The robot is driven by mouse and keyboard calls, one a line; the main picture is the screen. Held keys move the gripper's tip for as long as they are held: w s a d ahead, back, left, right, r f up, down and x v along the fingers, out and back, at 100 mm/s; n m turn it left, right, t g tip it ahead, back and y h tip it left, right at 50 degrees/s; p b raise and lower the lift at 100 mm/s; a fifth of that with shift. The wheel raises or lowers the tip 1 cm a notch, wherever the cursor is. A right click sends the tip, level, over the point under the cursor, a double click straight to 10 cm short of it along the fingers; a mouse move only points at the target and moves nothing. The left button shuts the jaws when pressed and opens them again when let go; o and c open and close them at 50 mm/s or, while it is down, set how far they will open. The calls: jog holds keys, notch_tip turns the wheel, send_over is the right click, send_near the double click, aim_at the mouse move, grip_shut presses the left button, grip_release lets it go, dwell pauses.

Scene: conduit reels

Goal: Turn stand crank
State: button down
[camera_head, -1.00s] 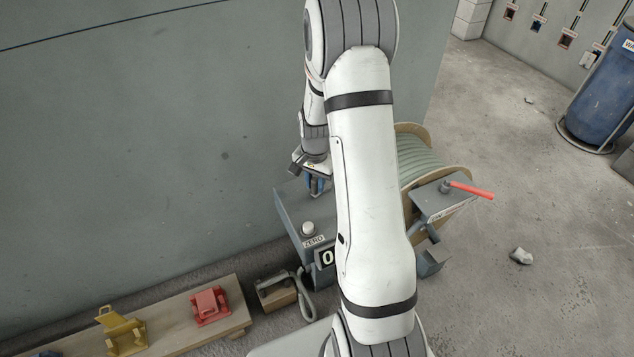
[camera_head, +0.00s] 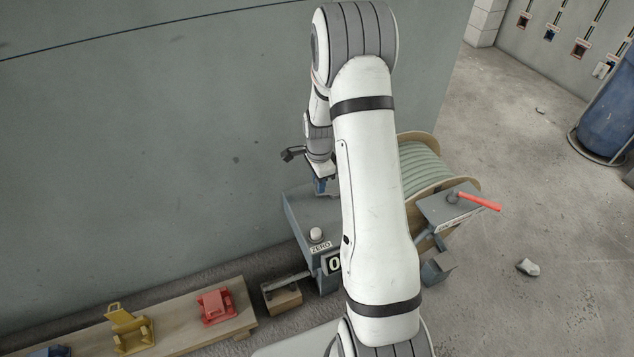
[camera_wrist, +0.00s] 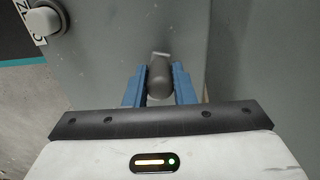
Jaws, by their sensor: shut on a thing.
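My gripper (camera_head: 320,188) is at the top of the grey stand cabinet (camera_head: 300,213), partly behind my arm in the head view. In the wrist view its blue fingers (camera_wrist: 160,85) are closed on a dark grey rounded handle (camera_wrist: 159,76), which looks like the crank's grip. The rest of the crank is hidden. A white round button (camera_head: 316,234) with a ZERO label is on the cabinet top; it also shows at the upper left of the wrist view (camera_wrist: 44,20). A counter display (camera_head: 334,264) showing a 0 is partly covered by my arm.
A wooden reel of pale green conduit (camera_head: 425,165) stands behind my arm. A grey box with a red lever (camera_head: 478,202) is at the right. A wooden bench (camera_head: 180,335) with yellow and red clamps is at lower left. A stone (camera_head: 528,267) lies on open floor.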

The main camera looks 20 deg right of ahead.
jog(key=shift+w+d+r, duration=0.1)
dwell(0.3)
jog(key=c, duration=1.2)
grip_release()
notch_tip(320, 180, up, 8)
jog(key=shift+f+p, duration=0.15)
jog(key=shift+p, duration=0.75)
